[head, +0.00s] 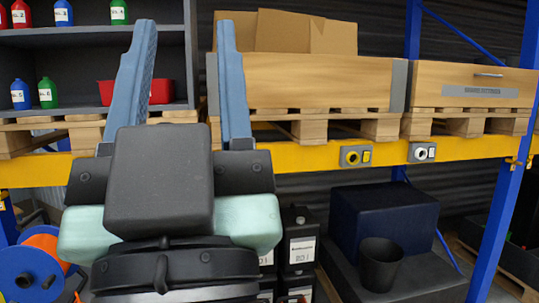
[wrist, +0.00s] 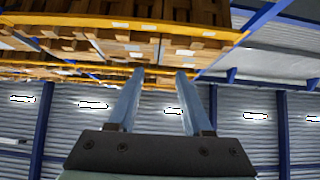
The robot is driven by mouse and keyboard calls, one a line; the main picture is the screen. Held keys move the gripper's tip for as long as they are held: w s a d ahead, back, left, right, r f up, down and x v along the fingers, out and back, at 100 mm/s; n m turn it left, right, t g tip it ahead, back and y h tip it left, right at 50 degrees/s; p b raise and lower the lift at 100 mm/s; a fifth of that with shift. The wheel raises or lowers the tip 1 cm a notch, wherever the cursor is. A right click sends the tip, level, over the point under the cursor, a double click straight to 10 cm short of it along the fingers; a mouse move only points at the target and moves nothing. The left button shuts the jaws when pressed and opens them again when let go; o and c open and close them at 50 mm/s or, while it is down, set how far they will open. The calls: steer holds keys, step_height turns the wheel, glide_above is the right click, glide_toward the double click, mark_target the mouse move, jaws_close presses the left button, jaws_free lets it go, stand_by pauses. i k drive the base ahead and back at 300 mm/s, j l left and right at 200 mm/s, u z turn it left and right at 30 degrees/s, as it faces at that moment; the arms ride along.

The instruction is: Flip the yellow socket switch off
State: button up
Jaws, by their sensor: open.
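The yellow socket switch (head: 366,156) is a small yellow rocker on a grey socket box with a round yellow-rimmed outlet, mounted on the front of the yellow shelf beam (head: 300,157). A similar socket with a white switch (head: 431,153) sits to its right on the same beam. My gripper (head: 186,30) is open and empty, left of the yellow socket and raised above the beam. Its two blue fingers also show apart in the wrist view (wrist: 160,75). I cannot make out the sockets in the wrist view. The rocker's on or off position is too small to tell.
Wooden crates (head: 318,82) on pallets stand above the beam. A dark shelf with coloured bottles (head: 63,14) and a red bin (head: 160,91) is at the left. A blue upright (head: 500,190) stands right of the sockets. Below are a dark box (head: 382,220) and black bucket (head: 380,264).

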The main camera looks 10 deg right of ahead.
mark_target(366, 156)
steer(key=i+l, duration=0.35)
steer(key=l, duration=0.15)
steer(key=i+l, duration=0.3)
steer(key=l, duration=0.2)
steer(key=i+l, duration=0.35)
steer(key=l, duration=0.15)
steer(key=i+l, duration=0.3)
steer(key=l, duration=0.2)
steer(key=i+l, duration=0.35)
steer(key=l, duration=0.15)
steer(key=i+l, duration=0.35)
steer(key=l, duration=0.2)
